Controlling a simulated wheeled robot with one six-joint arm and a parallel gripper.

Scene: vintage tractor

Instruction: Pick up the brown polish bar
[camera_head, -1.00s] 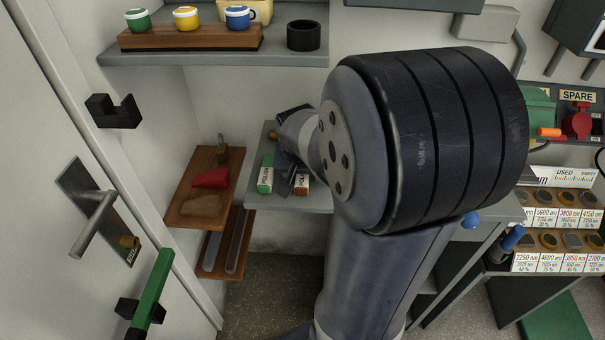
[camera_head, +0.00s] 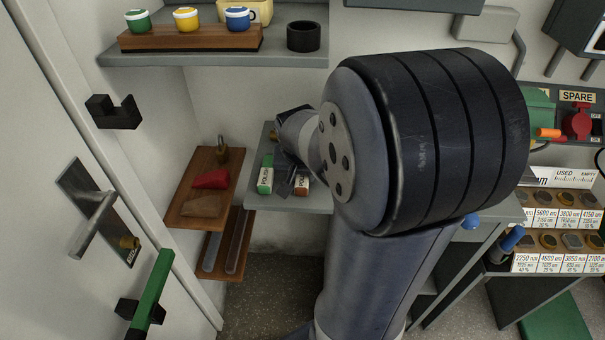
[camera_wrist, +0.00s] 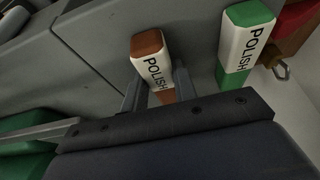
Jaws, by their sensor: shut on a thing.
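The brown polish bar (camera_wrist: 150,62) has brown ends and a white band lettered POLISH. It stands between the two fingers of my gripper (camera_wrist: 157,88) in the wrist view, and the fingers are shut on it. In the head view the brown bar (camera_head: 302,186) shows partly beside my gripper (camera_head: 290,180), over the grey shelf. I cannot tell whether it touches the shelf. Part of the bar is hidden by the gripper.
A green polish bar (camera_head: 265,176) stands close to the left; it also shows in the wrist view (camera_wrist: 245,40). A wooden board (camera_head: 190,220) with a red block (camera_head: 211,179) lies further left. An upper shelf (camera_head: 200,58) with cups hangs above.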

